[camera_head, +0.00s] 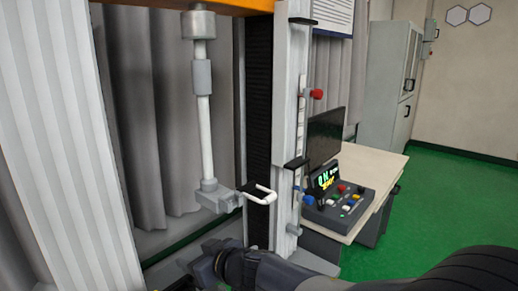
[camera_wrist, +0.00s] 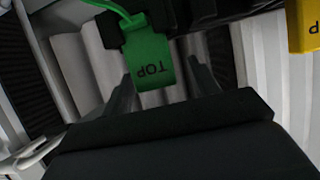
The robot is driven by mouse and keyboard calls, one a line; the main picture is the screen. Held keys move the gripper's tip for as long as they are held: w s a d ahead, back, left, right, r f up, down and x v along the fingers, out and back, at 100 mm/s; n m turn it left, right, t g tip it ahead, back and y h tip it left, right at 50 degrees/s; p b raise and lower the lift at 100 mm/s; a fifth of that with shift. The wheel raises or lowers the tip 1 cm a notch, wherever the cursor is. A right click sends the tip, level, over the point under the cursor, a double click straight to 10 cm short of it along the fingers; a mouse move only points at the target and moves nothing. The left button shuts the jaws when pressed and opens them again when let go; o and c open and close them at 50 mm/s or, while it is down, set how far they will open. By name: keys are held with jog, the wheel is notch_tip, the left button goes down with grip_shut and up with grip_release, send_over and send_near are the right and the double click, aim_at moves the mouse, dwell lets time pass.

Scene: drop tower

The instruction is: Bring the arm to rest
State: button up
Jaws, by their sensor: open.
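My arm reaches in from the lower right of the head view, dark and bent. My gripper (camera_head: 205,262) is at the bottom, in front of and below the hanging white rod of the tower. In the wrist view my gripper (camera_wrist: 163,82) shows two dark fingers spread apart, with nothing seen held between them. A green tag (camera_wrist: 148,62) with upside-down "TOP" lettering overlaps the gap between the fingers in the picture. I cannot tell its distance from them.
A pale tower column (camera_head: 291,120) and a hanging white rod (camera_head: 206,135) with a white handle (camera_head: 262,193) stand close ahead. A yellow tag (camera_wrist: 303,25) is at right. A table (camera_head: 385,170) carries a control box (camera_head: 335,218). Green floor (camera_head: 455,190) is clear at right.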

notch_tip(320, 180, up, 5)
jog(key=shift+s+d+r+p, duration=0.1)
jog(key=shift+d+p, duration=0.05)
jog(key=shift+p, duration=1.1)
jog(key=w+d+r+p, duration=0.3)
jog(key=d+r+p, duration=0.2)
jog(key=p, duration=0.6)
jog(key=shift+w+d+r+p, duration=0.15)
jog(key=shift+d+r+p, duration=0.25)
jog(key=shift+r, duration=0.65)
